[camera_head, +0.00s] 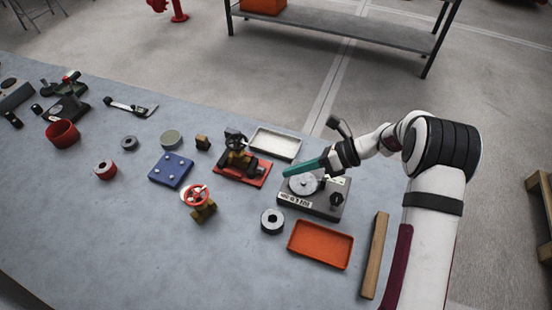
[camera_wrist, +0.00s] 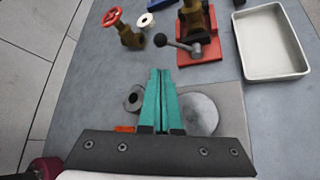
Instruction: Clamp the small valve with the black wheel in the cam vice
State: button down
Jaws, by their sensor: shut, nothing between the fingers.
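The small valve with the black wheel (camera_head: 237,141) stands upright in the red cam vice (camera_head: 255,180), its brass body down between the vice's parts. In the wrist view the brass body (camera_wrist: 194,20) and the red vice (camera_wrist: 207,48) show at the top, with the wheel out of frame. The vice's lever, with a dark ball knob (camera_wrist: 160,40), points left there. I cannot tell how tightly the jaws press. My gripper (camera_head: 287,172) has teal fingers, shut and empty, above a grey instrument with a round disc, right of the vice; its fingertips (camera_wrist: 162,71) are apart from the lever.
The grey instrument (camera_head: 323,208) lies under my gripper. A white tray (camera_head: 275,143) stands behind the vice. A red-wheeled valve (camera_head: 196,198), a blue plate (camera_head: 171,170), a dark ring (camera_head: 271,221), an orange tray (camera_head: 320,245) and a wooden bar (camera_head: 375,255) lie around. The front left bench is clear.

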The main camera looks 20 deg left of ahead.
jog(key=x, duration=0.9)
jog(key=shift+s+a+f, duration=0.2)
jog(key=shift+w+r+m+g, duration=0.35)
jog(key=shift+r+m+g, duration=0.05)
jog(key=shift+g, duration=0.2)
jog(key=shift+w+r+m+g+y, duration=0.3)
jog(key=shift+w+r+m+g, duration=0.25)
jog(key=shift+w+m+g, duration=0.3)
jog(key=shift+w+r, duration=0.35)
jog(key=shift+w, duration=0.3)
jog(key=shift+w+r, duration=0.15)
jog(key=shift+w, duration=1.3)
jog(key=shift+d, duration=0.1)
